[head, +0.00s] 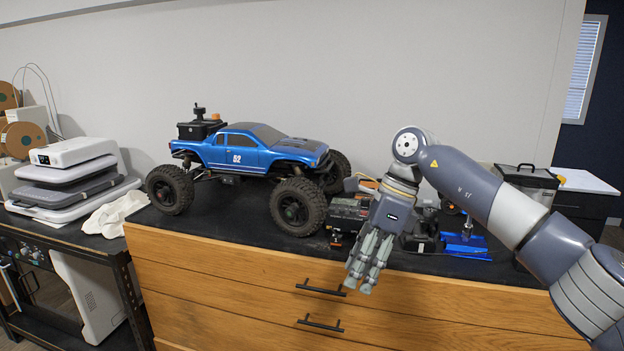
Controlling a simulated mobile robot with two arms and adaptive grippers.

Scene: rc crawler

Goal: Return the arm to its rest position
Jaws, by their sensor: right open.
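My right arm reaches in from the right edge, bent at the elbow. My right gripper (368,262) hangs down in front of the dresser's front edge. It is open and nothing shows between its fingers. My left gripper is not in the head view. A blue RC crawler (238,150) with large black tires stands on the black dresser top (240,210), left of my right gripper and apart from it.
Behind my right gripper, a dark box (348,212), tools and a blue stand (466,243) crowd the top. A black lidded bin (528,180) stands behind my arm. A white cloth (115,212) and stacked trays (70,180) lie left. Drawer handles (320,289) protrude below.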

